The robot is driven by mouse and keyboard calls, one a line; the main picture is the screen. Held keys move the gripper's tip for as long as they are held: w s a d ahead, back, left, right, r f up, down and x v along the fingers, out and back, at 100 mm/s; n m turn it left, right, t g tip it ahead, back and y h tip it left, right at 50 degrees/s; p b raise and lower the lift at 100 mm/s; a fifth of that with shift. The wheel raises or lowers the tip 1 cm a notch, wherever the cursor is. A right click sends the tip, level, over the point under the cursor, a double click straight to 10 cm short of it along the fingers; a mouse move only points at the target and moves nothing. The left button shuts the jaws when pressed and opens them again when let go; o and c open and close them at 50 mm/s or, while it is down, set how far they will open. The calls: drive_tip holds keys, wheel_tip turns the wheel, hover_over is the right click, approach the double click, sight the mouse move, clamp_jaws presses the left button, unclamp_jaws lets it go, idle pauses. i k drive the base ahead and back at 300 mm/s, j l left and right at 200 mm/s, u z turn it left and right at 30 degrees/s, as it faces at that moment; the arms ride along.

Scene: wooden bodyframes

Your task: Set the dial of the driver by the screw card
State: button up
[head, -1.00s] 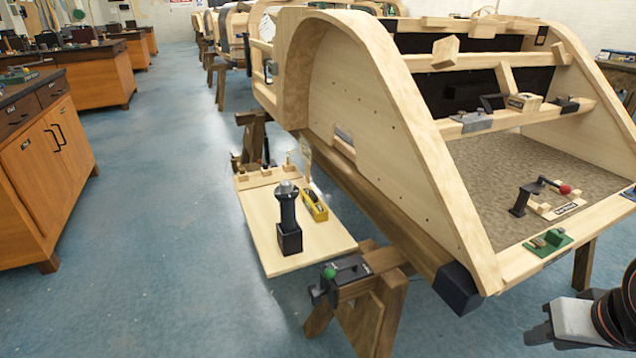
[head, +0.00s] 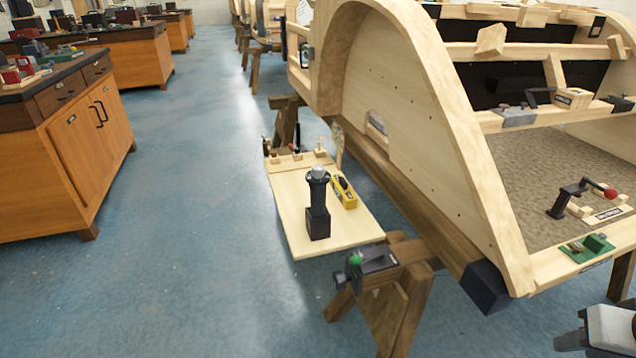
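A black upright driver (head: 317,200) with a grey top stands on a pale wooden board (head: 297,222) beside the wooden bodyframe. The dial's setting is too small to read. A yellow item (head: 343,193) with dark parts lies just right of the driver; I cannot tell whether it is the screw card. A small pale upright piece (head: 338,140) shows at the board's far end. My gripper (head: 574,338) is at the lower right corner, partly cut off by the frame edge, far from the driver. Its fingers are too little visible to judge.
The bodyframe (head: 470,170) fills the right, with a black-capped beam end (head: 484,288) jutting forward. A trestle (head: 395,300) with a green-knobbed clamp (head: 366,264) stands before the board. An orange cabinet (head: 75,150) is at left. Blue floor (head: 200,220) between is clear.

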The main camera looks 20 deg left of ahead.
sight(317, 170)
drive_tip(key=k+j, duration=0.1)
drive_tip(key=j, duration=0.4)
drive_tip(key=k+j+u, duration=0.15)
drive_tip(key=j, duration=0.8)
drive_tip(key=k+j+u, duration=0.1)
drive_tip(key=j, duration=0.4)
